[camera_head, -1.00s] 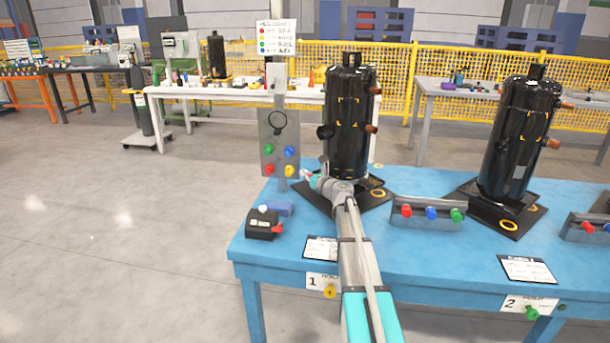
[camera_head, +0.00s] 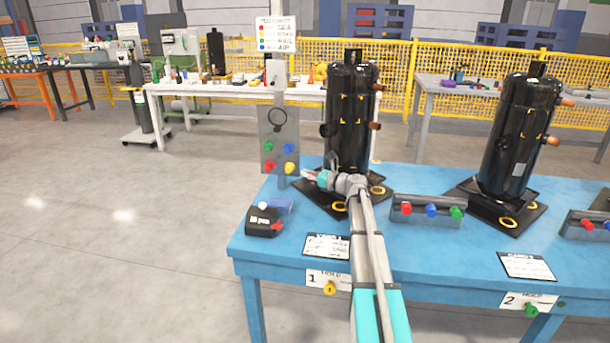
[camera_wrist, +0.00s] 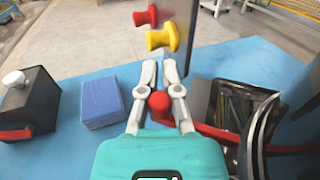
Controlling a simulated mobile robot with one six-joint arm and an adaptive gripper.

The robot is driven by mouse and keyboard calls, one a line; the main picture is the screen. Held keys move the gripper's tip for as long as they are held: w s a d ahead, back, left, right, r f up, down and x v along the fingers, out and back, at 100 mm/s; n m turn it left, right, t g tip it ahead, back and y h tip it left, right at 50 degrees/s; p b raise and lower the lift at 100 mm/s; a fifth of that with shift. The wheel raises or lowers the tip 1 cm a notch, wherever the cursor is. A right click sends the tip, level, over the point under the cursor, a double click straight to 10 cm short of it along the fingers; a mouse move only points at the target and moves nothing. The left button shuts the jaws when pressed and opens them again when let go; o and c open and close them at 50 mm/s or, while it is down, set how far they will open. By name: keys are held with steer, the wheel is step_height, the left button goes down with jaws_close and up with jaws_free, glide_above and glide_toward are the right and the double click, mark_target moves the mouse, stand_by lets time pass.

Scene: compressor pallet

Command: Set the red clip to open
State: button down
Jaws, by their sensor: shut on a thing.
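The red clip (camera_wrist: 215,131) shows in the wrist view as a red bar running right from a round red knob (camera_wrist: 158,106), beside the black base plate (camera_wrist: 262,118). My gripper (camera_wrist: 159,76) has its two pale fingers on either side of the knob and is shut on it. In the head view my gripper (camera_head: 307,175) is at the left edge of the base of the left black compressor (camera_head: 348,115). The clip itself cannot be made out there, and the compressor's mounting plate (camera_head: 380,203) is partly covered by my arm.
A panel (camera_head: 279,130) with coloured knobs stands just behind my gripper. A black box with a red lever (camera_head: 263,222) and a blue block (camera_head: 280,205) lie to the left. A rail with red, blue and green knobs (camera_head: 430,204) is to the right on the blue table (camera_head: 400,252).

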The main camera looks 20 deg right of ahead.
steer(key=c, duration=0.7)
jaws_free()
steer(key=shift+s+d, duration=0.15)
steer(key=shift+d, duration=0.4)
steer(key=shift+o, duration=0.7)
steer(key=shift+s+r, duration=0.15)
steer(key=shift+a, duration=0.15)
steer(key=v, duration=0.7)
steer(key=shift+d, duration=0.25)
steer(key=shift+s, duration=0.1)
